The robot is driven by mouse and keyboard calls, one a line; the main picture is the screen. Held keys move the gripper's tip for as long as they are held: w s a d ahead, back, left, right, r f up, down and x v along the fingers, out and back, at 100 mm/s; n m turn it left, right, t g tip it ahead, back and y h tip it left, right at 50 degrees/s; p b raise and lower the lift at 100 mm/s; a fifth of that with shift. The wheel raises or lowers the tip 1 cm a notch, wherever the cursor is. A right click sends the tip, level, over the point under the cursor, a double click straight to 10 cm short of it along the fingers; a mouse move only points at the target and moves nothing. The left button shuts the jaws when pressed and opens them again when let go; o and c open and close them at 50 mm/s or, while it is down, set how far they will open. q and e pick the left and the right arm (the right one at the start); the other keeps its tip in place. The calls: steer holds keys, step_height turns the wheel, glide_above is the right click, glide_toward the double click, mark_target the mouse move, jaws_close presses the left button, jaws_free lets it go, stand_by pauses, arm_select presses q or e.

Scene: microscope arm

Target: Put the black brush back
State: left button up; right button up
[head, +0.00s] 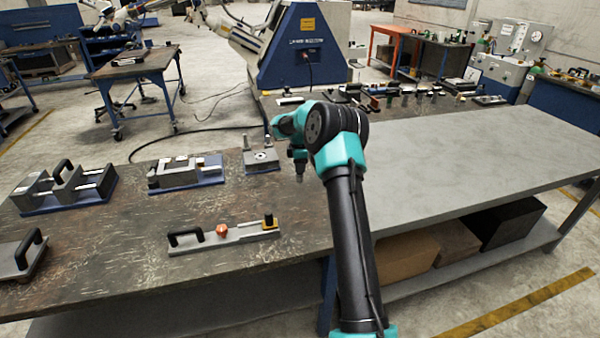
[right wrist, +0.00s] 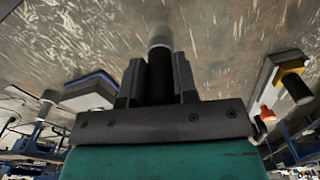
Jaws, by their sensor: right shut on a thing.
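My right gripper (head: 299,158) hangs over the worn dark bench, just right of the small blue-based fixture (head: 262,160) in the head view. It points downward. In the right wrist view my right gripper (right wrist: 158,88) is shut on the black brush (right wrist: 160,76), a dark cylinder with a grey end (right wrist: 160,38). In the head view the brush's tip (head: 299,177) shows below the gripper, apart from the fixture. Whether the tip touches the bench I cannot tell. My left gripper is not in view.
A grey plate fixture (head: 225,237) with a black handle, an orange knob and a yellow-black post lies in front. Two larger blue-based fixtures (head: 186,172) (head: 65,187) stand to the left. Small tools line the bench's back. The grey bench top (head: 470,160) at right is clear.

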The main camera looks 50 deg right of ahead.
steer(key=shift+w+d, duration=0.15)
steer(key=shift+d, duration=0.05)
steer(key=shift+w+d, duration=0.15)
steer(key=shift+f, duration=1.8)
steer(key=shift+f, duration=0.1)
steer(key=o, duration=0.9)
steer(key=shift+o, duration=0.2)
